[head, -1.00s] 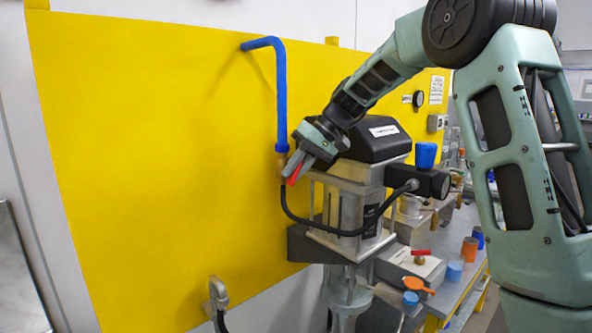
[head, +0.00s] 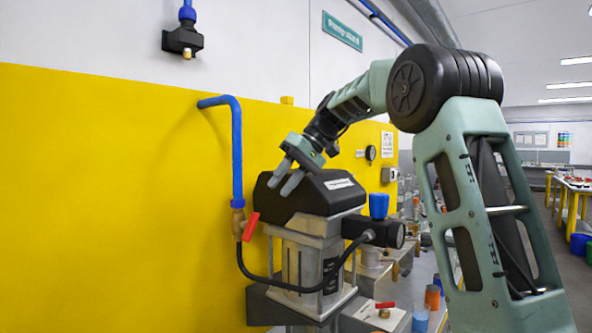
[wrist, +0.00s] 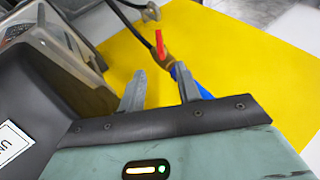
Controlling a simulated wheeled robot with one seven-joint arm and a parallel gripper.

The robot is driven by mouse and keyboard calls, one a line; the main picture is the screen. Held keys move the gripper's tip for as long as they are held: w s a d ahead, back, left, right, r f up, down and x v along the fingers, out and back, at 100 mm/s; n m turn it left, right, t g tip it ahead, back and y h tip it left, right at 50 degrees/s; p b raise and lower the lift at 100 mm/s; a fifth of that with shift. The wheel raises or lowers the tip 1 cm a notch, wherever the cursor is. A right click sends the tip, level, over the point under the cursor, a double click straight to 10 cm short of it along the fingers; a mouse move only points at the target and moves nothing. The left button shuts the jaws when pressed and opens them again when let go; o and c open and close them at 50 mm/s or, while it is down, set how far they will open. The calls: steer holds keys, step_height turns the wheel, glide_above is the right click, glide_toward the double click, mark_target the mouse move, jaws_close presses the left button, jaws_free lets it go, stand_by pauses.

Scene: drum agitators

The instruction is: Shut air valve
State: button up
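The air valve is a brass fitting (head: 237,222) with a red lever (head: 250,227), between a blue pipe (head: 237,150) above and a black hose below. In the head view the lever stands beside the brass body, steep and slightly tilted. The lever also shows in the wrist view (wrist: 160,43), beyond my fingertips, with the brass body (wrist: 169,61) next to it. My gripper (head: 282,181) is open and empty, above and right of the lever, in front of the black motor cover. Both fingers are apart and clear of the lever in the wrist view (wrist: 160,88).
The agitator's black motor cover (head: 315,194) is close to my gripper. A blue knob (head: 379,205) stands to its right. The black hose (head: 285,286) loops in front of the agitator. The yellow wall panel (head: 110,200) lies behind the valve, with open space left of it.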

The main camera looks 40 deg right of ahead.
steer(key=v, duration=0.5)
steer(key=c, duration=0.5)
steer(key=a+h, duration=0.1)
steer(key=a, duration=0.2)
steer(key=a+f+g+h+p, duration=0.1)
steer(key=a+h, duration=0.1)
steer(key=a, duration=0.1)
steer(key=a+h, duration=0.2)
steer(key=a, duration=0.1)
steer(key=shift+a+f+p, duration=0.2)
steer(key=shift+a+p, duration=0.1)
jaws_close()
steer(key=a+r+t+h+p, duration=0.1)
steer(key=a+r+h, duration=0.1)
steer(key=a+h, duration=0.3)
steer(key=t+p, duration=0.1)
steer(key=p, duration=0.3)
glide_above(248, 234)
steer(key=f, duration=0.9)
steer(key=shift+a, duration=0.4)
steer(key=shift+d+f, duration=0.35)
steer(key=shift+f, duration=0.05)
